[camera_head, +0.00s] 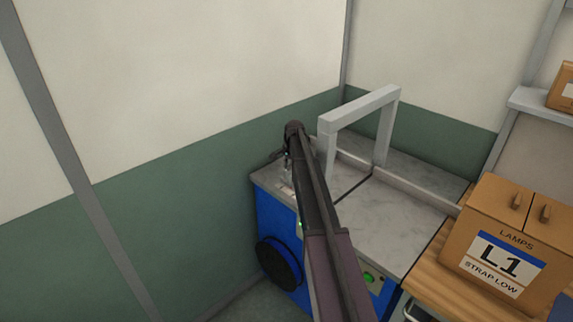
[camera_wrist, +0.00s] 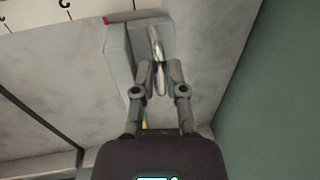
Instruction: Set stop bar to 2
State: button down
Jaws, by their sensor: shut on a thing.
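The strapping machine (camera_head: 410,220) has a blue body, a grey marbled top and a grey arch (camera_head: 360,107). My gripper (camera_wrist: 161,72) reaches down over the left end of the top, and its fingers are shut on a shiny metal handle (camera_wrist: 155,42). The handle stands on a grey block, which looks like the stop bar (camera_wrist: 116,58). A small red mark (camera_wrist: 106,19) is at the block's corner, beside a white scale (camera_wrist: 45,12). The scale's figures are cut off, so the reading cannot be told. In the head view my arm largely hides the gripper (camera_head: 287,158) and the stop bar.
A cardboard box (camera_head: 505,240) labelled L1, lamps, strap low, stands on a wooden table at the right. A green wall (camera_wrist: 275,110) is close beside the machine's top. A black round reel (camera_head: 278,263) is on the machine's side. The top right of my arm is clear.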

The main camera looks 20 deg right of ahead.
jog(key=c, duration=0.7)
grip_release()
jog(key=shift+a, duration=0.1)
jog(key=s+a+n, duration=0.4)
jog(key=s+a, duration=0.5)
jog(key=s, duration=0.3)
jog(key=s+a+n+g, duration=0.1)
jog(key=s+a+n, duration=0.4)
jog(key=s, duration=0.8)
jog(key=s+a+n+g, duration=0.1)
jog(key=s+a+n, duration=0.4)
jog(key=s+a, duration=0.7)
jog(key=shift+s+a+f+h, duration=0.2)
jog(key=shift+s+a+h, duration=0.1)
jog(key=shift+h, duration=0.1)
